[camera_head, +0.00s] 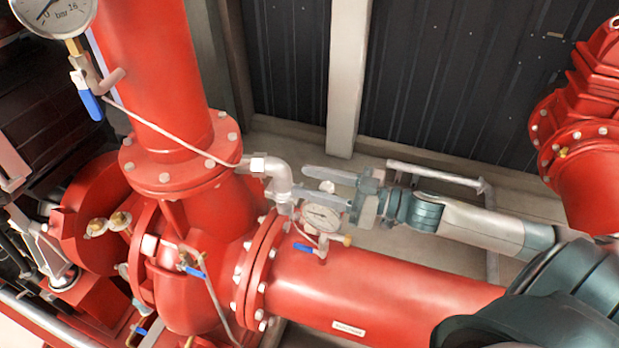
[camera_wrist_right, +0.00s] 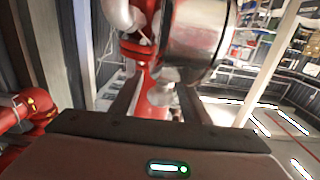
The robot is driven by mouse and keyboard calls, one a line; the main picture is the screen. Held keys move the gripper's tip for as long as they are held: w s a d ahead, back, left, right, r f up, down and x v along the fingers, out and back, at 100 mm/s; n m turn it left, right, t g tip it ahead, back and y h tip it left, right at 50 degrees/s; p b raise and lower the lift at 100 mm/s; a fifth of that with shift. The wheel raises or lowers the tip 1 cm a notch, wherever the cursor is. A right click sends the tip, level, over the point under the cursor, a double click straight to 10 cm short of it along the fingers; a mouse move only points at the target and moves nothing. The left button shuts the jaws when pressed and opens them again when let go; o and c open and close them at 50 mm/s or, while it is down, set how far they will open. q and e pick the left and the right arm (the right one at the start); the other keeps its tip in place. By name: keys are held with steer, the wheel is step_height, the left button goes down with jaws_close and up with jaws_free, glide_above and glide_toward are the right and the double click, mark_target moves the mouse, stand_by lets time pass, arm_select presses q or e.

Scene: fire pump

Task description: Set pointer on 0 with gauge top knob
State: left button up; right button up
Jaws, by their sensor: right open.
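The small white-faced gauge (camera_head: 321,217) stands on the red horizontal pipe in the head view. A small pale knob (camera_head: 327,187) shows just above its top edge. My right gripper (camera_head: 322,185) reaches in from the right, its two fingers apart, with the knob between them in this view; whether they touch it I cannot tell. The near finger passes close to the gauge's upper rim. In the right wrist view the gauge's silver casing (camera_wrist_right: 197,35) is close ahead, beyond the open fingers (camera_wrist_right: 158,95). The pointer is too small to read. My left gripper is not in view.
A blue-handled valve (camera_head: 305,248) sits below the gauge and a grey pipe elbow (camera_head: 278,180) lies just left of the fingertips. A larger gauge (camera_head: 55,12) hangs at upper left. Red pipes (camera_head: 380,290) fill the front; a dark wall (camera_head: 440,80) stands behind.

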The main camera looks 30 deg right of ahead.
steer(key=shift+w+a, duration=0.2)
steer(key=shift+w, duration=0.05)
steer(key=shift+c, duration=0.7)
steer(key=c, duration=0.9)
steer(key=shift+n+g+y, duration=0.3)
